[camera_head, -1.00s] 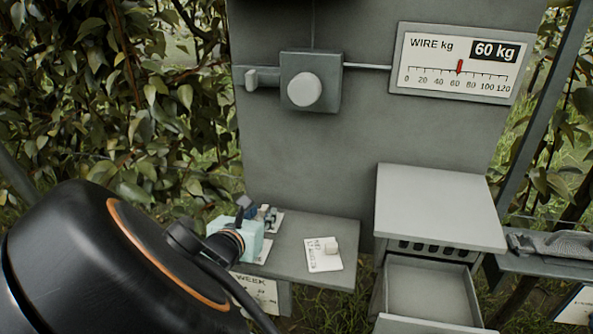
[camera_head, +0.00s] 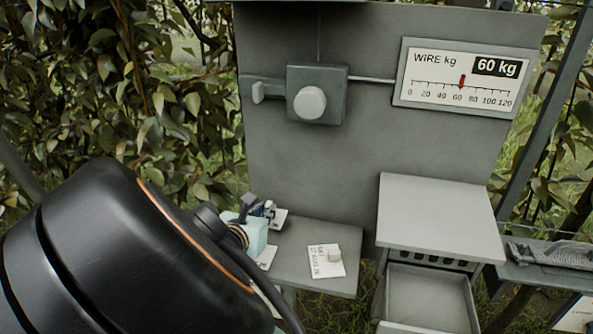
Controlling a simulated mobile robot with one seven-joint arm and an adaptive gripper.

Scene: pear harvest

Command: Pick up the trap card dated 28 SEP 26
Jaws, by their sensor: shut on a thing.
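My gripper (camera_head: 265,209) is at the back left of the grey shelf, mostly hidden behind my arm. It appears shut on a small white card (camera_head: 280,218), of which only a part shows; its date cannot be read. A second white card (camera_head: 320,263) with a pale knob on it lies flat on the shelf; its print is blurred and seems to end in "AUG 26". A third card (camera_head: 267,257) lies at the shelf's left, partly covered by my arm, with only "26" faintly showing.
The grey shelf (camera_head: 300,284) is bare around the second card. To its right stands a grey box (camera_head: 440,215) with an open, empty drawer (camera_head: 430,296). A grey panel with a wire gauge (camera_head: 460,78) rises behind. Leaves fill the left.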

